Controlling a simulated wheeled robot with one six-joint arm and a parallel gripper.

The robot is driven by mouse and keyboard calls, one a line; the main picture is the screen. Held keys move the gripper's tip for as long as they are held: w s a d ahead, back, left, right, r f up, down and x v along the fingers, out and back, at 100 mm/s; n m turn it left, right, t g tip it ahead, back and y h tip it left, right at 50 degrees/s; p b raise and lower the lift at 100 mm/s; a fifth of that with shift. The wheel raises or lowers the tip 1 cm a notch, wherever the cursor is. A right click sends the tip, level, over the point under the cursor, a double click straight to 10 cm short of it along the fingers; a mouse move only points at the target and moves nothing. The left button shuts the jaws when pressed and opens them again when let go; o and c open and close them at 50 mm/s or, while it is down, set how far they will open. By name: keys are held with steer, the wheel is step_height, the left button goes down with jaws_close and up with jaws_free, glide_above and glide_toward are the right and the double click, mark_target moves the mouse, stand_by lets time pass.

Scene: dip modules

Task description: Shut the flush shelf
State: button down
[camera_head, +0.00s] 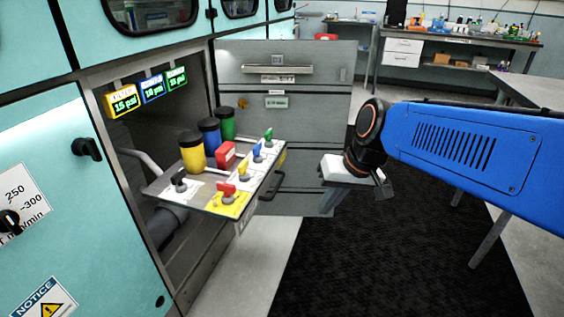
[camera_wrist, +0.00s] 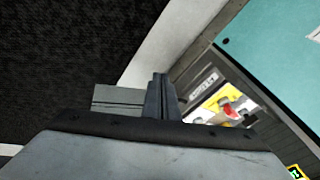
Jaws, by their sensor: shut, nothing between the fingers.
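The flush shelf (camera_head: 207,180) is pulled out of the open bay in the teal machine. It carries yellow, blue and green bottles with black caps and several small coloured valves. A bar handle (camera_head: 274,188) runs along its front edge. My gripper (camera_head: 329,211) is to the right of the shelf front, apart from it, pointing down with its fingers together and empty. In the wrist view, the shut fingers (camera_wrist: 160,94) are at the centre, and the shelf's labelled front (camera_wrist: 203,85) and a red valve (camera_wrist: 229,108) show to their right. Part of the shelf there is hidden by my gripper.
A grey drawer cabinet (camera_head: 318,110) stands just behind the shelf. Three lit pressure displays (camera_head: 152,88) hang in the bay above it. A black mat (camera_head: 390,255) covers open floor at front right. A table (camera_head: 530,93) stands at the right and a bench (camera_head: 455,35) at the back.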

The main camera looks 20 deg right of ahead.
steer(key=w+d+m+y, duration=0.2)
steer(key=w+m+y, duration=0.1)
steer(key=w, duration=0.9)
steer(key=m+t+y, duration=0.2)
glide_toward(273, 166)
step_height(273, 166, down, 4)
steer(key=w+a, duration=0.1)
steer(key=a, duration=0.1)
steer(key=shift+w+a, duration=0.6)
steer(key=shift+w, duration=0.05)
steer(key=shift+a, duration=0.15)
steer(key=w+a, duration=1.2)
steer(key=a, duration=0.5)
steer(key=w+a, duration=1.3)
steer(key=a, duration=0.5)
steer(key=shift+w, duration=0.3)
steer(key=shift+r, duration=0.1)
